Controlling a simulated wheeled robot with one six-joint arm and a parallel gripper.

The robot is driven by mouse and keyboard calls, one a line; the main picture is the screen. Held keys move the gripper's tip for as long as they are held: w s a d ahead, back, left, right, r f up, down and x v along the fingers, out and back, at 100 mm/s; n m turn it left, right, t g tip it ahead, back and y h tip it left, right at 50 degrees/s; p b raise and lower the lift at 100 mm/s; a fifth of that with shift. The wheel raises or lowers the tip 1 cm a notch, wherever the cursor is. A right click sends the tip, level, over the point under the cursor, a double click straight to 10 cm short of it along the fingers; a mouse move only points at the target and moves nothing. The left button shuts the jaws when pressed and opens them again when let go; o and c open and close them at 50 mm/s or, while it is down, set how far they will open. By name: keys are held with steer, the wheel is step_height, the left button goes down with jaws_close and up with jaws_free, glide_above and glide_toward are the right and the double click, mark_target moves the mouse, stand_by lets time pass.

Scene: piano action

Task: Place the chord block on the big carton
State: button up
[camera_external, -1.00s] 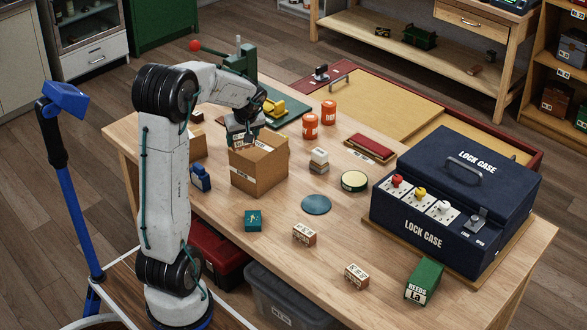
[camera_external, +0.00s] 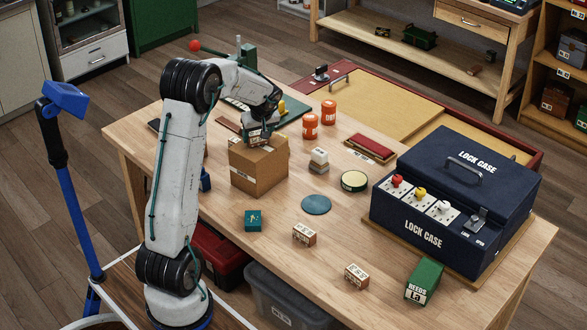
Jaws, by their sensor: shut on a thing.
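The big carton (camera_external: 258,172) is a brown closed box with a pale label on its front, standing on the workbench left of centre. My gripper (camera_external: 259,139) is right above its top, pointing down. It is shut on a small brown block with a pale label, the chord block (camera_external: 257,142), mostly covered by the fingers. The block is at the carton's top face; I cannot tell whether it touches it.
Wooden labelled blocks (camera_external: 304,235), a teal box (camera_external: 253,220), a teal disc (camera_external: 316,205) and a grey-white stack (camera_external: 319,160) lie near the carton. Orange cans (camera_external: 310,126) stand behind it. A dark lock case (camera_external: 455,200) fills the bench's right side.

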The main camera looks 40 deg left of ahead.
steer(key=shift+f, duration=0.2)
steer(key=o, duration=1)
steer(key=shift+r, duration=0.15)
steer(key=v, duration=1.2)
